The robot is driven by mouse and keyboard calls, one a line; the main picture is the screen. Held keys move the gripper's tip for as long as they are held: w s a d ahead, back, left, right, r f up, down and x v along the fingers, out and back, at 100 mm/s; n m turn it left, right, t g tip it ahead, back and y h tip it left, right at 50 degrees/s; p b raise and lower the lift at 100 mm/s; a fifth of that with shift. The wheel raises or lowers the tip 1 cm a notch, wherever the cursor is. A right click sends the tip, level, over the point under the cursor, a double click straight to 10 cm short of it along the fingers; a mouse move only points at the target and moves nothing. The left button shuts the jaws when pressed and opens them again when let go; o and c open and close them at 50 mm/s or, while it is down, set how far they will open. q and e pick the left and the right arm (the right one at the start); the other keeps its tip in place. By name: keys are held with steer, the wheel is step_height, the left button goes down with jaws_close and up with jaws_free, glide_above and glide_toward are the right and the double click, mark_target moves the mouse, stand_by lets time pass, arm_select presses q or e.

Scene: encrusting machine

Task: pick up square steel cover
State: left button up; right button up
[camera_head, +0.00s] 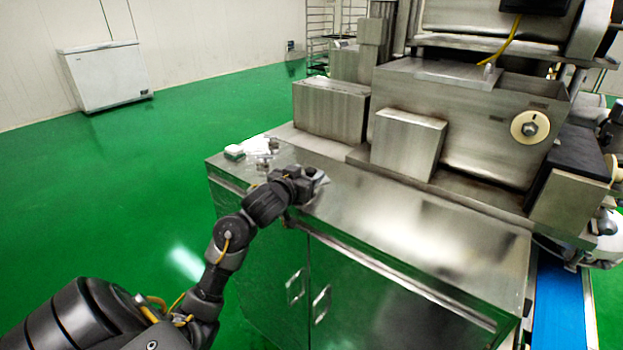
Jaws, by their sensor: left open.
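A square, box-shaped steel cover (407,145) stands upright on the steel counter (420,230), against the front of the machine. It looks like the square steel cover, though a larger steel box (331,110) stands behind it to the left. My left gripper (318,181) is open and low over the counter's left part. It is left of the smaller cover and in front of it, apart from it. Its fingers are small and partly hidden by the wrist. My right gripper is out of view.
Small metal fittings (264,160) and a small white-and-green item (234,152) are at the counter's back left corner. The machine body (465,130) rises behind the cover. The counter's front right is clear. A blue strip (558,305) runs at the right.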

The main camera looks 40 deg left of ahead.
arm_select(q)
steer(key=shift+w, duration=0.2)
steer(key=shift+s+a, duration=0.1)
steer(key=shift+s, duration=0.05)
jaws_close()
steer(key=shift+r, duration=0.2)
